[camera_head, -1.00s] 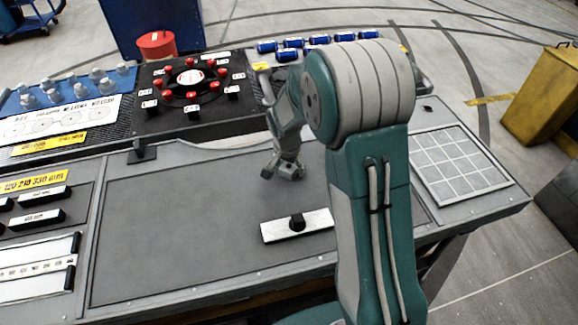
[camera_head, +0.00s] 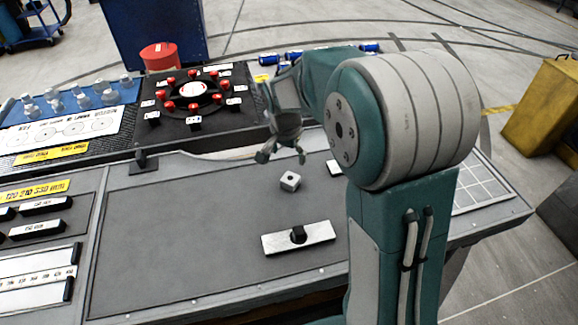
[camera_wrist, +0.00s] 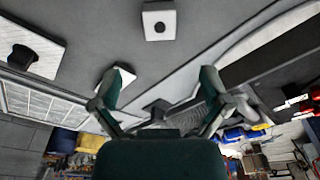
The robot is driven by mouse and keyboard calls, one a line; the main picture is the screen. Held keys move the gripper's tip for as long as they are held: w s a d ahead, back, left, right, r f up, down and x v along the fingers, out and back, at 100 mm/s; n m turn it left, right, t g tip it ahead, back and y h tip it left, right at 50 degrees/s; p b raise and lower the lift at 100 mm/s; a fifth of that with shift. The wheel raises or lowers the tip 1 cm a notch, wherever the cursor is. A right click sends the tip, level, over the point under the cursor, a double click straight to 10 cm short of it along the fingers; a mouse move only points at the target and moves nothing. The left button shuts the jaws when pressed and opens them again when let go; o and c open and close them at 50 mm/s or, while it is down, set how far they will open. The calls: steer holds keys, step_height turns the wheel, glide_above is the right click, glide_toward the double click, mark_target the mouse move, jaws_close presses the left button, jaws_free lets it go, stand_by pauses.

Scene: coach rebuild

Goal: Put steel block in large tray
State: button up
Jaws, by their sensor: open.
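The steel block (camera_head: 290,181), a small pale cube with a dark hole in its top, sits on the wide dark-grey recessed panel (camera_head: 170,250), which looks like the large tray. My gripper (camera_head: 282,157) is open and empty, above and slightly behind the block, apart from it. In the wrist view the block (camera_wrist: 159,20) is near the top edge, beyond the spread fingertips (camera_wrist: 160,74) and roughly centred between them.
A pale plate with a black knob (camera_head: 270,243) lies in front of the block. Another pale piece (camera_head: 334,167) is partly hidden by my arm. A red-knobbed carousel (camera_head: 192,90) stands behind, blue cylinders (camera_head: 292,55) at the back. The panel's left side is clear.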

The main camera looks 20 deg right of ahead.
steer(key=s+r+n+t, duration=0.2)
steer(key=s+r+n, duration=0.2)
steer(key=s+r, duration=0.7)
steer(key=s+r+n+t, duration=0.1)
steer(key=s+n, duration=0.1)
steer(key=s, duration=0.4)
steer(key=s+r+n+t+y, duration=0.1)
steer(key=s+n, duration=0.2)
steer(key=s, duration=0.4)
steer(key=shift+s+d+t, duration=0.3)
steer(key=shift+d, duration=0.1)
